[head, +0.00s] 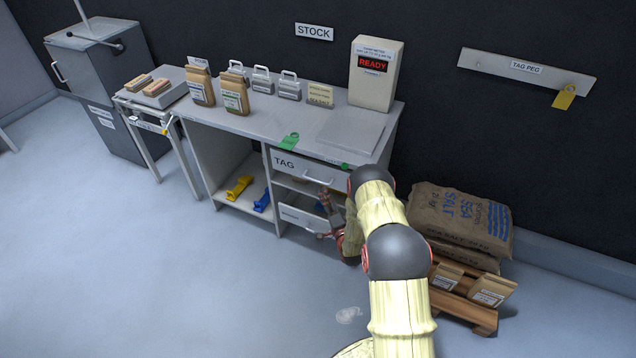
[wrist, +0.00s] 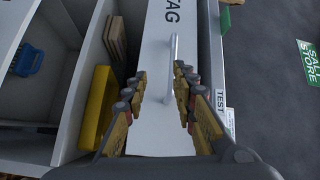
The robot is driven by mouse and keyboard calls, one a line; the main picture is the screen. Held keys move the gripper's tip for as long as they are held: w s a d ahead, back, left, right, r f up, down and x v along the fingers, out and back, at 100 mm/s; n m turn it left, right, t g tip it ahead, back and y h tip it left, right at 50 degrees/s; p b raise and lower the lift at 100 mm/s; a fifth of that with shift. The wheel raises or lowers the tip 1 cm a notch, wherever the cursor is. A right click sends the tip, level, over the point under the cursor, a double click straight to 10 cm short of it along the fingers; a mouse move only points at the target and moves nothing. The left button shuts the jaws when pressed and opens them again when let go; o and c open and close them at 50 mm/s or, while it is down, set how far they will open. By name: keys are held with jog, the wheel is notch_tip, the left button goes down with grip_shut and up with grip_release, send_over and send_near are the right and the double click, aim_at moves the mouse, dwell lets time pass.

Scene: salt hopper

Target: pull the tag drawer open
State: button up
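The tag drawer (head: 296,167) is a pale front labelled TAG, high on the right side of the workbench. It looks shut. Its bar handle (head: 318,181) also shows in the wrist view (wrist: 172,55), upright in the picture on the drawer front (wrist: 158,40). My gripper (head: 330,208) is below and to the right of the handle in the head view, partly hidden by my arm. In the wrist view, my gripper (wrist: 161,82) is open, with its fingers on either side of the handle's lower part. I see no contact with the handle.
Below the drawer is an open shelf, with a yellow object (wrist: 96,105) in the wrist view. A lower drawer (head: 303,218) is beneath. Salt sacks (head: 460,220) and a wooden pallet (head: 465,312) stand to the right. The front floor is mostly clear.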

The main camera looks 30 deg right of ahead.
aim_at(318, 181)
jog(key=shift+m+t, duration=0.4)
jog(key=shift+t, duration=0.2)
jog(key=shift+w+d+r+b, duration=0.1)
jog(key=shift+w+r+b, duration=0.3)
jog(key=shift+w, duration=0.8)
jog(key=shift+w+d+r+b, duration=0.15)
jog(key=shift+w+r+b, duration=0.2)
jog(key=shift+w, duration=0.8)
jog(key=shift+w+d+r+b, duration=0.1)
jog(key=shift+w+r+b, duration=0.3)
jog(key=shift+w, duration=0.8)
jog(key=shift+c, duration=0.4)
grip_shut()
jog(key=shift+f, duration=0.1)
